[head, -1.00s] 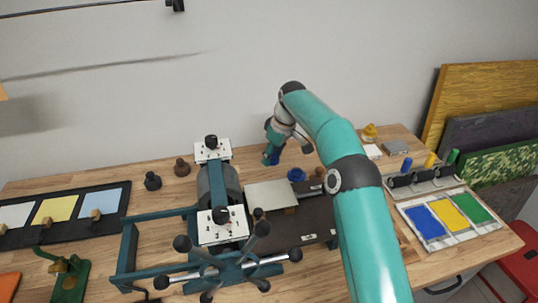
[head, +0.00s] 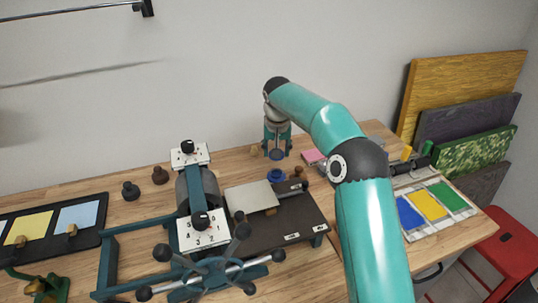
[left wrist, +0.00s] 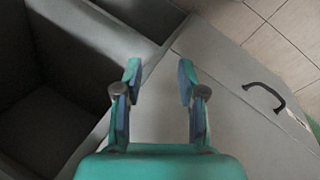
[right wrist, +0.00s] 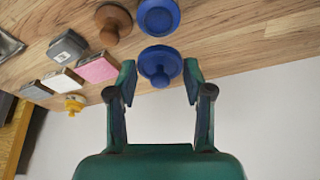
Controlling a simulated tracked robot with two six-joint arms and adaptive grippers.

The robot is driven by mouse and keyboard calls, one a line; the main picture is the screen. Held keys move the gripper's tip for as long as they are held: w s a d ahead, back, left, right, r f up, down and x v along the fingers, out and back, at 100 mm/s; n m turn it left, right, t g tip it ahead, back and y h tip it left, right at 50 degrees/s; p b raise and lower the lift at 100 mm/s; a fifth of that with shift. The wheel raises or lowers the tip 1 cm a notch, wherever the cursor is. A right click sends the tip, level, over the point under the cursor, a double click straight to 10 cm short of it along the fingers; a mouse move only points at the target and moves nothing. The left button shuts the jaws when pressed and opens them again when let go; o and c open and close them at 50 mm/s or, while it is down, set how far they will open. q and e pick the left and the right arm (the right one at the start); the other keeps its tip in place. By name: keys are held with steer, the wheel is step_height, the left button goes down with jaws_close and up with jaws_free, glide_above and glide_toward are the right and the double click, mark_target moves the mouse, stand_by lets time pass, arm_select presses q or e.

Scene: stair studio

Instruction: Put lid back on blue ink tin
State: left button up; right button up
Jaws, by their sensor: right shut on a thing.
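My right gripper (head: 277,148) is shut on the blue lid (right wrist: 160,66), held by its knob with the disc hanging below the fingers; the lid also shows in the head view (head: 277,155). The round blue ink tin (head: 275,175) stands on the wooden table, just in front of the lid in the head view. In the right wrist view the tin (right wrist: 158,17) lies straight beyond the lid, apart from it. I cannot tell the lid's exact height. My left gripper (left wrist: 158,82) is open and empty, away from the table.
A brown knobbed stopper (right wrist: 113,22) and a pink block (right wrist: 98,68) stand near the tin. A dark press bed with a pale plate (head: 250,198) lies in front. The wall is close behind. A grey cabinet (left wrist: 235,110) is under my left gripper.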

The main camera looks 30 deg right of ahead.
mark_target(276, 160)
steer(key=shift+f+b, duration=2.05)
steer(key=shift+f, duration=0.15)
steer(key=shift+f+b, duration=0.6)
steer(key=shift+f, duration=0.4)
steer(key=shift+s+r, duration=0.1)
steer(key=shift+r, duration=0.05)
steer(key=shift+f+p, duration=0.2)
steer(key=shift+p, duration=0.2)
stand_by(0.3)
steer(key=o, duration=1.4)
steer(key=shift+r, duration=0.1)
